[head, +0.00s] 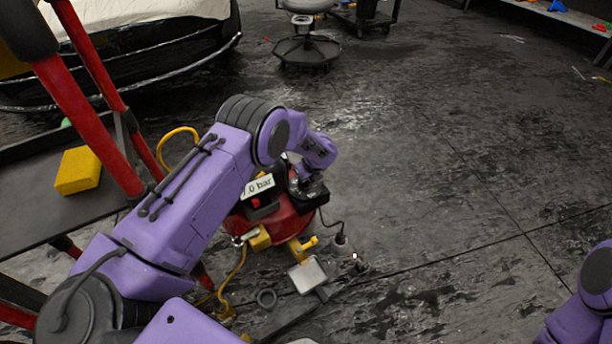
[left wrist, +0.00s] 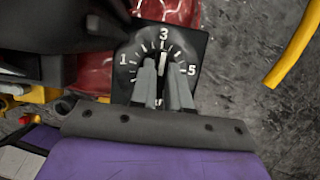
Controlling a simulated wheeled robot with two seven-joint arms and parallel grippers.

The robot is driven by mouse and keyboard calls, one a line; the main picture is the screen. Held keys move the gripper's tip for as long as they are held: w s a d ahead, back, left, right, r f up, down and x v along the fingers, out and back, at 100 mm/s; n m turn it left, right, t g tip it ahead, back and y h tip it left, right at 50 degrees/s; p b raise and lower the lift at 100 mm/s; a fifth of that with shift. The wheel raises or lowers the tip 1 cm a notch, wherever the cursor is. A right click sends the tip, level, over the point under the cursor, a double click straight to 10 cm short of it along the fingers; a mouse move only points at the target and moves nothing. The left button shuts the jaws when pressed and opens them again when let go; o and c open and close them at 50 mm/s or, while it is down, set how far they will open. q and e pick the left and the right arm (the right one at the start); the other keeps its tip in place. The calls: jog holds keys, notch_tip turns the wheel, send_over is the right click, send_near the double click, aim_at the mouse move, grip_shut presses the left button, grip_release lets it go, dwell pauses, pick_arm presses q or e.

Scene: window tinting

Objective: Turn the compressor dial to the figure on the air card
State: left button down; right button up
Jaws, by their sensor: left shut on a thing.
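The red compressor (head: 270,222) stands on the floor beside the cart. Its white air card (head: 258,187) reads ".0 bar"; the first figure is partly hidden by my left arm. The black dial plate (left wrist: 190,50) shows white ticks and the figures 1, 3 and 5 in the left wrist view. A pale pointer mark on the dial knob (left wrist: 163,62) points up at about 3. My left gripper (left wrist: 164,82) is shut on the knob, one grey finger on each side. In the head view my gripper's fingers are hidden at the compressor's top. My right gripper is out of view.
A cart with red posts (head: 75,115) stands at left, with a yellow block (head: 78,170) on its shelf. Yellow hose (head: 238,272) and small fittings lie around the compressor. A stool (head: 306,50) stands far back.

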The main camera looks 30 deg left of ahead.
pick_arm(q)
jog(key=shift+s+d+f, duration=0.1)
jog(key=shift+s, duration=0.05)
jog(key=c, duration=1.1)
grip_release()
jog(key=p+v, duration=0.3)
jog(key=v, duration=0.7)
jog(key=shift+r, duration=0.35)
